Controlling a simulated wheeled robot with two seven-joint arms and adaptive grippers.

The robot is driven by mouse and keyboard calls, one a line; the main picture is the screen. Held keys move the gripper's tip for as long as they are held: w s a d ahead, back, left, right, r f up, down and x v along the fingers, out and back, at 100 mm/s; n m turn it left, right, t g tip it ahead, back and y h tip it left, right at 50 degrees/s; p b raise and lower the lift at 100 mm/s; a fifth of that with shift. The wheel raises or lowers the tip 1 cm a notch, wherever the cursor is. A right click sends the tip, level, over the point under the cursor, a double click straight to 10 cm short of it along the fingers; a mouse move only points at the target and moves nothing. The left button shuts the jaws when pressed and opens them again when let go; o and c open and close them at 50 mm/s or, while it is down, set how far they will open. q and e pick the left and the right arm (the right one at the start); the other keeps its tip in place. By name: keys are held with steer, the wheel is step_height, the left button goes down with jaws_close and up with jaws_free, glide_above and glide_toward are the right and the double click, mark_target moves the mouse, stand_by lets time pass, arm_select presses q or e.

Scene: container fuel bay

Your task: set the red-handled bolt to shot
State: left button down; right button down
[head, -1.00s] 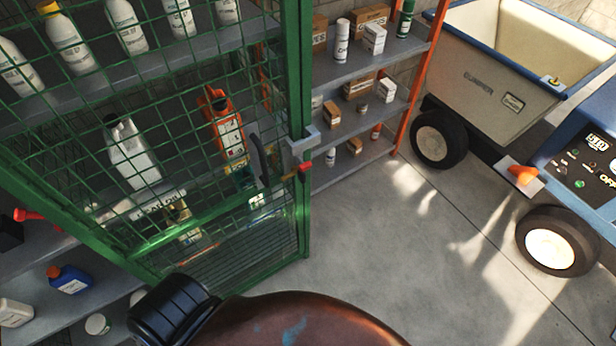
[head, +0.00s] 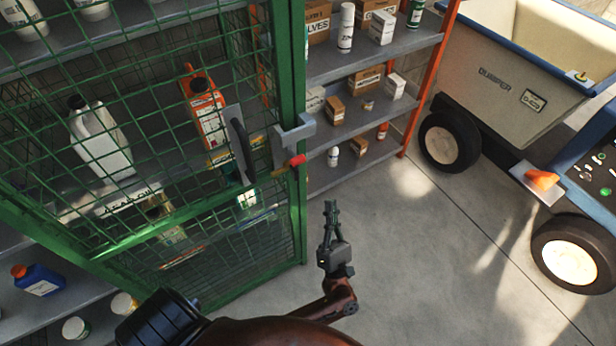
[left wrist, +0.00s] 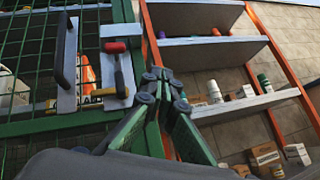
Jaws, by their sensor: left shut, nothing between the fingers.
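The red-handled bolt (head: 297,160) is on the right edge of the green mesh cage door (head: 289,90), beside a grey bracket (head: 293,132). Its red grip sticks out to the right. In the left wrist view the bolt's red grip (left wrist: 115,47) shows at the upper left on a grey plate. I cannot tell whether the bolt is shot. My left gripper (head: 331,207) is shut and empty, below and right of the bolt and apart from it. Its fingertips (left wrist: 158,74) show in the left wrist view, right of the bolt. My right gripper is not in view.
A dark pull handle (head: 240,148) stands out from the door left of the bolt. Grey shelves (head: 372,122) with cartons and cans stand behind, with an orange post (head: 431,75). A blue-and-cream dumper (head: 510,85) stands at right. The floor (head: 420,250) between is clear.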

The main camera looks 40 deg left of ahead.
arm_select(q)
steer(key=s+a+r+n+g+y, duration=0.1)
steer(key=n+g+y, duration=0.1)
steer(key=n+g, duration=0.1)
steer(key=s+r+n+g+y, duration=0.1)
steer(key=n+g, duration=0.2)
steer(key=n, duration=0.2)
steer(key=s+a+n+g+y, duration=0.1)
steer(key=s+n+g+y, duration=0.1)
steer(key=n+g, duration=0.1)
steer(key=shift+a+r+n+g+y, duration=0.3)
steer(key=shift+a+r+n+g, duration=0.05)
steer(key=shift+r+n+g, duration=0.05)
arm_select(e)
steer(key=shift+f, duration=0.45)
arm_select(q)
glide_toward(293, 154)
steer(key=x, duration=0.3)
steer(key=shift+w+a+r, duration=0.2)
steer(key=shift+w+a, duration=0.05)
steer(key=shift+a, duration=0.3)
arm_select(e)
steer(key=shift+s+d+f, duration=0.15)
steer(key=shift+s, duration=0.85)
